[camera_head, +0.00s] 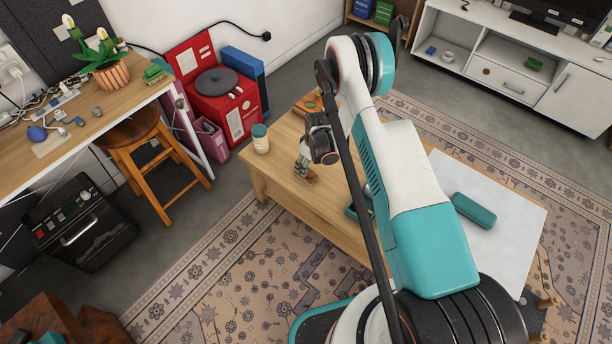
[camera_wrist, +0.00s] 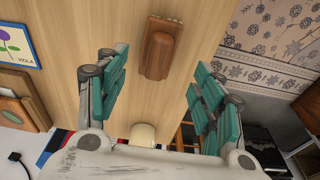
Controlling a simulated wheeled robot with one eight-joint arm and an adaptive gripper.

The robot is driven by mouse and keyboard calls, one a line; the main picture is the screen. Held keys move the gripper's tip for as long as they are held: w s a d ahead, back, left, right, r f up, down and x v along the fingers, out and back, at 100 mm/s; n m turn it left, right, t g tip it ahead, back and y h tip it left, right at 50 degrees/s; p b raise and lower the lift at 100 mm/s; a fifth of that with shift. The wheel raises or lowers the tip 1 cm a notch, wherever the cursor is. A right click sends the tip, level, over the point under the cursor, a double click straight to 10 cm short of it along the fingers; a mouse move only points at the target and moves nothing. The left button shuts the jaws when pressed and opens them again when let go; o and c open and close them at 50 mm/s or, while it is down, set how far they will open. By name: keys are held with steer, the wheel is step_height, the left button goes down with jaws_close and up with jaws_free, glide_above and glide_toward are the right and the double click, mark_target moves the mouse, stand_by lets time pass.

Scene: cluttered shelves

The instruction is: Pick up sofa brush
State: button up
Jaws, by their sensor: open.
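The sofa brush (camera_wrist: 163,47) has a brown wooden back and a row of bristles along one end. In the wrist view it lies on the wooden table, between and beyond my fingertips. My gripper (camera_wrist: 159,62) is open, with a teal-padded finger on each side and nothing held. In the head view my gripper (camera_head: 302,166) hangs over the table, and a small brown part of the brush (camera_head: 312,177) shows just below it. The rest of the brush is hidden there.
A cream jar with a green lid (camera_head: 260,138) stands near the table corner; it also shows in the wrist view (camera_wrist: 142,132). A teal case (camera_head: 473,210) lies on the white surface at right. A wooden stool (camera_head: 150,150) stands left of the table.

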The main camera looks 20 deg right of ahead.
steer(key=shift+w+a+f+b, duration=0.15)
steer(key=shift+f+b, duration=0.35)
steer(key=shift+f, duration=0.6)
steer(key=shift+w+a+f+b, duration=0.1)
steer(key=shift+w+f+b, duration=0.35)
steer(key=shift+f, duration=0.7)
steer(key=shift+w+a+f+b, duration=0.1)
steer(key=shift+f+b, duration=0.5)
steer(key=shift+f, duration=0.5)
steer(key=shift+r, duration=0.1)
steer(key=shift+s, duration=0.1)
steer(key=shift+c, duration=0.3)
steer(key=c, duration=1.1)
